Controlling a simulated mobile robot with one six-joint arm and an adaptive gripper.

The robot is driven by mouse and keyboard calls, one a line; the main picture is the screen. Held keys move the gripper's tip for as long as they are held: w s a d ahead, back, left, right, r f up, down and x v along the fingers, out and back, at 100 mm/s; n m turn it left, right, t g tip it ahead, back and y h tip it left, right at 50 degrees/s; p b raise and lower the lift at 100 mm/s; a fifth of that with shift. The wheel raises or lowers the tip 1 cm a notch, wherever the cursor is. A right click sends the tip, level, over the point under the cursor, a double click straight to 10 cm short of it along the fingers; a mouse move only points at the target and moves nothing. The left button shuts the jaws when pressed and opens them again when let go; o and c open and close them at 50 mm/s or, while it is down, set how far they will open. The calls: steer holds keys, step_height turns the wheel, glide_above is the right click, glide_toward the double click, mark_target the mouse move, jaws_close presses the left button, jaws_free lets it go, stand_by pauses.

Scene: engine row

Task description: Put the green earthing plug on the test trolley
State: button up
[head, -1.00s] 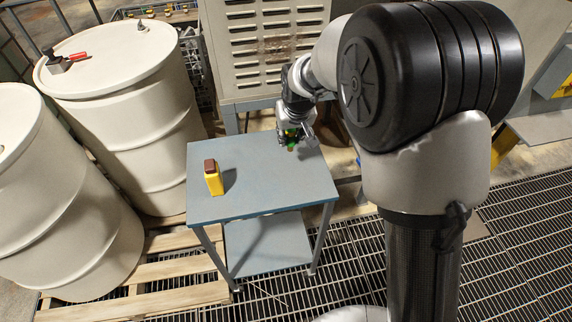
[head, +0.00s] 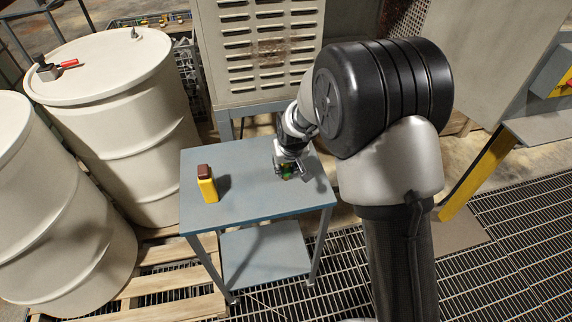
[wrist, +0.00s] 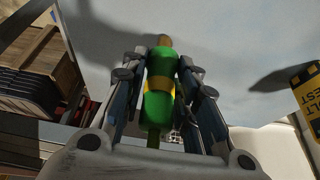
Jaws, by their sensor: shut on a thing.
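The green earthing plug (wrist: 158,105), green with a yellow band and a brownish tip, is between the fingers of my gripper (wrist: 160,85) in the wrist view. My gripper is shut on it. In the head view my gripper (head: 289,172) is over the right part of the grey-blue top of the test trolley (head: 245,205), and only a bit of the green plug (head: 287,171) shows. I cannot tell whether the plug touches the trolley top.
A yellow tester with a brown top (head: 207,184) stands on the trolley's left part; its edge also shows in the wrist view (wrist: 308,85). White drums (head: 120,110) stand on a pallet at left. A louvred cabinet (head: 258,50) is behind. The trolley's front middle is clear.

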steer(key=shift+f, duration=0.15)
steer(key=o, duration=1.1)
steer(key=shift+r, duration=0.3)
steer(key=p+v, duration=0.3)
steer(key=v, duration=0.9)
steer(key=s+d+r+m, duration=0.1)
steer(key=s+d+r, duration=0.55)
steer(key=s, duration=0.35)
steer(key=s+d+r+m, duration=0.1)
steer(key=s+d+r, duration=0.5)
steer(key=s+r, duration=0.25)
steer(key=shift+m+h, duration=0.6)
steer(key=s+d, duration=0.1)
steer(key=s, duration=0.2)
steer(key=s+d, duration=0.1)
steer(key=s, duration=0.3)
steer(key=s+d+f, duration=0.1)
steer(key=s, duration=0.3)
